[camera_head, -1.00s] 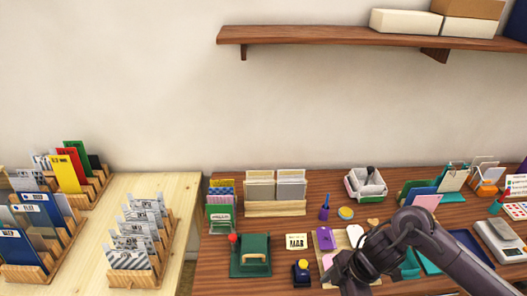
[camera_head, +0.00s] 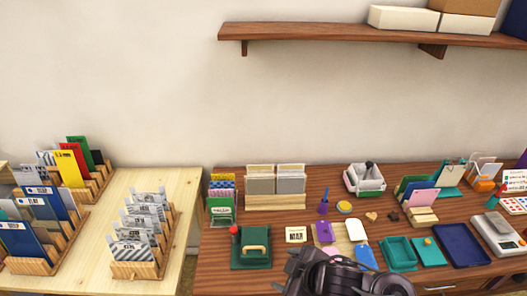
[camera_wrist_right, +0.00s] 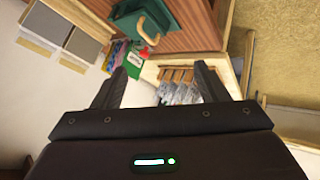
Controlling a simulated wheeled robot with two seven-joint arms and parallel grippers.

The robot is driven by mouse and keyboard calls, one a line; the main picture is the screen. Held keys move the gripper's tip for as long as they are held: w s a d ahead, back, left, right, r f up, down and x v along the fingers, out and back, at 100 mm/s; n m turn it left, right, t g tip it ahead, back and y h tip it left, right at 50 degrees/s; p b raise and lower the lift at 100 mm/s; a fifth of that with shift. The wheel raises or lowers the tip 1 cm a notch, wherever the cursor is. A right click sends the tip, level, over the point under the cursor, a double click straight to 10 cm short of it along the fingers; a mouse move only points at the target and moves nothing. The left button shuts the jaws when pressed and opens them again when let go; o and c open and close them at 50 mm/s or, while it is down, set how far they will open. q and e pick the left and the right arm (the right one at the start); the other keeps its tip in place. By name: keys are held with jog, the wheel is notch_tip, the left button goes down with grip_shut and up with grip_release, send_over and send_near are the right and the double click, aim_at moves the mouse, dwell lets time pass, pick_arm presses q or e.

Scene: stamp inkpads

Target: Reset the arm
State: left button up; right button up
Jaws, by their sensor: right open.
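My right gripper (camera_head: 296,266) is at the front edge of the dark wooden desk, low in the head view, with its arm at the bottom edge. In the right wrist view its two black fingers (camera_wrist_right: 160,85) stand wide apart with nothing between them. The green box with a wooden handle (camera_head: 252,246) sits to the left of the gripper and also shows in the wrist view (camera_wrist_right: 142,22). My left gripper is out of view.
A pale wooden table (camera_head: 178,190) at left holds card racks (camera_head: 140,268). A grey-and-white bin (camera_head: 365,182), teal trays (camera_head: 398,253), a navy tray (camera_head: 455,244) and a white scale (camera_head: 495,235) stand on the desk. A shelf (camera_head: 330,36) hangs above.

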jog(key=s+d+m+g+h, duration=0.3)
jog(key=s+d+m+h, duration=0.2)
jog(key=s+d+m, duration=0.8)
notch_tip(320, 180, down, 33)
jog(key=s+d+n+g, duration=0.1)
jog(key=s+n+g, duration=0.1)
jog(key=s+d+f+b, duration=0.1)
jog(key=s+d+f, duration=0.2)
jog(key=s+f, duration=1.3)
jog(key=shift+s+d+f+g, duration=0.2)
jog(key=shift+s+f+g, duration=0.2)
jog(key=shift+s, duration=0.75)
